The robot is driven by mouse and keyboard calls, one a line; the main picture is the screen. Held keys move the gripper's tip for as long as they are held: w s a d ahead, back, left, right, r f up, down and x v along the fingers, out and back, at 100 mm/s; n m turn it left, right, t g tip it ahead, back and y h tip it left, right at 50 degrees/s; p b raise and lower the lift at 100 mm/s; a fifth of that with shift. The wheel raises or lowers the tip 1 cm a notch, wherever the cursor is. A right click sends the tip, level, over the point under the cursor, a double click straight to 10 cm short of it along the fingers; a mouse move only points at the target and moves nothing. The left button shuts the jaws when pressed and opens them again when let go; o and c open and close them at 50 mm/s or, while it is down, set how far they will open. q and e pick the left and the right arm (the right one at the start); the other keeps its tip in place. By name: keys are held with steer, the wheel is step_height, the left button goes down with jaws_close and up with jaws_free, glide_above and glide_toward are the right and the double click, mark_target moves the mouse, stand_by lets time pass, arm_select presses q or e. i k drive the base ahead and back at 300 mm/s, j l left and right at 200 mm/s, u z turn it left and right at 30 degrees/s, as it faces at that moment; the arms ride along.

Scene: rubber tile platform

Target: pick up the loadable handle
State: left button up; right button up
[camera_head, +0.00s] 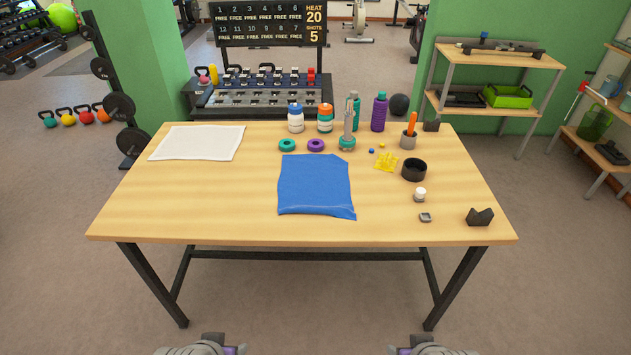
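What looks like the loadable handle (349,122) stands upright near the back of the wooden table (200,215), right of centre. It is a grey metal post with teal at its base. Nothing of mine touches it. A teal ring (287,145) and a purple ring (316,145) lie to its left. Parts of my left gripper (217,345) and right gripper (424,345) show at the bottom edge of the picture, in front of the table and far from the handle. Their fingers are not clear enough to tell open from shut.
Two bottles (296,118) (325,118) stand left of the handle. A purple bottle (379,112) and a cup with an orange stick (409,138) stand to its right. A blue cloth (315,185) lies in front. The front left is clear.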

mark_target(347, 141)
steer(key=i+l+z, duration=0.2)
steer(key=i+z, duration=0.3)
steer(key=i, duration=0.15)
steer(key=i+j+z, duration=0.1)
steer(key=i+z, duration=0.4)
steer(key=i, duration=0.15)
steer(key=i+j, duration=0.25)
steer(key=z, duration=0.05)
